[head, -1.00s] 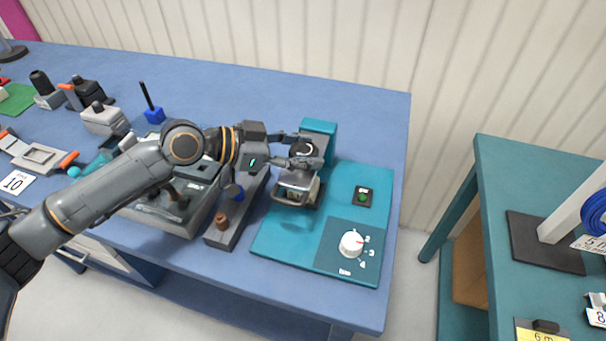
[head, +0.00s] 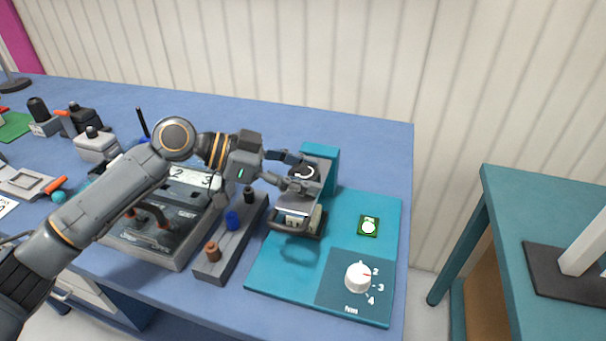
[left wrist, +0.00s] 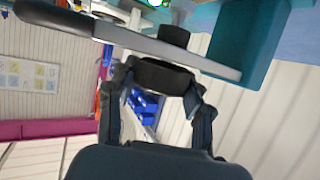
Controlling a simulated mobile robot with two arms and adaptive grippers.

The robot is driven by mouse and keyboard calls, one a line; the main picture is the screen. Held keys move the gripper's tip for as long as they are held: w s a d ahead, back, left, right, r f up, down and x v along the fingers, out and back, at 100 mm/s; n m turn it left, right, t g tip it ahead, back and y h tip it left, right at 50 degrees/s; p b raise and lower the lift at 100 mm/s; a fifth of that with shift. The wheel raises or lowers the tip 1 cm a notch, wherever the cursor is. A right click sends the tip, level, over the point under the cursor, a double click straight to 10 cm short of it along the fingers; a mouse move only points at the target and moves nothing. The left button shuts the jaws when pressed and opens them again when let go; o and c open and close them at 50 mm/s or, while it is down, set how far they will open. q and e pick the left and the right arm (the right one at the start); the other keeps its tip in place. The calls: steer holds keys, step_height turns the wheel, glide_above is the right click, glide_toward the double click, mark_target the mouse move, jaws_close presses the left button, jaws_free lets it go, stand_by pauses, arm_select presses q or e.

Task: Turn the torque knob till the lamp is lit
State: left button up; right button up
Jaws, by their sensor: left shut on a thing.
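A teal tester (head: 262,272) stands at the right end of the blue bench. A dark round knob (head: 303,171) with a white arc is on top of its raised head. My left gripper (head: 299,174) is shut on this knob; the left wrist view shows the dark knob (left wrist: 163,76) between the two fingers. The lamp (head: 369,227) on the tester glows bright white-green; its glow also shows at the top of the left wrist view (left wrist: 155,2). My right gripper is out of view.
A grey block with coloured pegs (head: 226,243) and a grey case (head: 165,230) stand left of the tester, under my left arm. Several tools lie farther left. A teal table (head: 540,210) stands at the right, across a gap.

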arm_select(q)
steer(key=o, duration=1.2)
steer(key=v, duration=1.2)
